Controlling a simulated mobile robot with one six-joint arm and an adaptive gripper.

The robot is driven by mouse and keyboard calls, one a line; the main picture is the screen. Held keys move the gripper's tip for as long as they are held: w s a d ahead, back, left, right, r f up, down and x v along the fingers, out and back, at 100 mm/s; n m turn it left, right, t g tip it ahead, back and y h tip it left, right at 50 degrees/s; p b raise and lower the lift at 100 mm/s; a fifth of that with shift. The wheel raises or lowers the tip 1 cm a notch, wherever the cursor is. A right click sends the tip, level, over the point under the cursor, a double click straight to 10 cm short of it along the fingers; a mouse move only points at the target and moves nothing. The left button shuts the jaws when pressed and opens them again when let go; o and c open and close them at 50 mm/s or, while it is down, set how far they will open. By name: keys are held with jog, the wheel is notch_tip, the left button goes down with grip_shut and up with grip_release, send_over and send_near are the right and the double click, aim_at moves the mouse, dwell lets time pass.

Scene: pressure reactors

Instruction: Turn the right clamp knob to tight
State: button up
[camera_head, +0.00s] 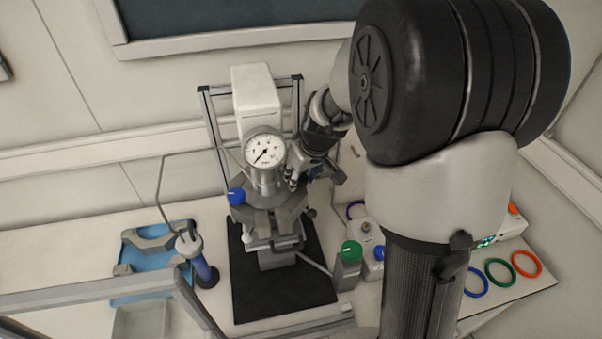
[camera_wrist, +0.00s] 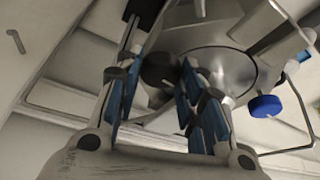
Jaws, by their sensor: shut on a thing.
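The pressure reactor (camera_head: 272,222) stands on a black mat, with a round white-faced gauge (camera_head: 265,150) on top. My gripper (camera_head: 293,180) reaches down at the right of its head, beside the gauge. In the wrist view my gripper (camera_wrist: 160,82) has its blue-padded fingers closed around a dark round knob (camera_wrist: 159,68), which appears to be the right clamp knob. The knob is partly covered by the fingers, and its turn angle cannot be read. In the head view my gripper and arm hide this spot.
A blue knob (camera_head: 236,196) sits at the reactor's left and shows in the wrist view (camera_wrist: 265,106). A blue tray (camera_head: 128,258) stands left. A green-capped bottle (camera_head: 349,262) and coloured rings (camera_head: 500,271) are at right. A white block (camera_head: 256,98) rises behind the gauge.

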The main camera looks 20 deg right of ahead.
jog(key=o, duration=1.1)
jog(key=shift+c, duration=0.2)
jog(key=v, duration=1.2)
